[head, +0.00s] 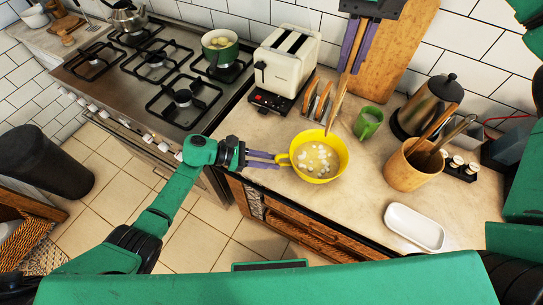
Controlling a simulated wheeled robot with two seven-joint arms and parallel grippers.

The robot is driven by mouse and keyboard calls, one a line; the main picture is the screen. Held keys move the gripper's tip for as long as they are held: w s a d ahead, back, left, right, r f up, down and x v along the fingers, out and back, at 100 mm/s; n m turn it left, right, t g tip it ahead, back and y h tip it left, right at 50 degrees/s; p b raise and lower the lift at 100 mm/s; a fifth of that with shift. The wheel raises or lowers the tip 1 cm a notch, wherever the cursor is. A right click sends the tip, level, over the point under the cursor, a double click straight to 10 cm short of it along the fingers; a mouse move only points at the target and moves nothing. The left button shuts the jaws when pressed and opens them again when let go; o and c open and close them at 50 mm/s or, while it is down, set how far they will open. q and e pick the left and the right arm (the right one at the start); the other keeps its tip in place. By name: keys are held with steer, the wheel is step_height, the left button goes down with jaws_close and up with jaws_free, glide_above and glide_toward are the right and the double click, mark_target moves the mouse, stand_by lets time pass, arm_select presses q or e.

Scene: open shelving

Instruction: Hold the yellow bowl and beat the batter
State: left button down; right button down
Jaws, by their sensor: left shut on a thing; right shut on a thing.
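The yellow bowl (331,178) stands on the counter, with pale batter (308,156) and white lumps inside it. My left gripper (277,159) comes in from the left and is shut on the bowl's handle at its left side. My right gripper (359,47) is above the bowl at the top, fingers pointing down. It is shut on a wooden utensil (337,100) that slants down to the bowl's far right rim. The utensil's lower tip is at or just inside the rim; I cannot tell whether it touches the batter.
A green mug (367,123) and a toast rack (318,101) stand close behind the bowl. A wooden utensil pot (409,168) is to the right, with a kettle (429,105) behind it. A white dish (414,227) lies at front right. A toaster (286,62) stands at the back left.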

steer(key=s+d+f+t+y, duration=0.2)
steer(key=s+d+f+y, duration=0.1)
steer(key=d+f, duration=0.2)
step_height(320, 180, down, 12)
stand_by(1.0)
steer(key=shift+f, duration=0.1)
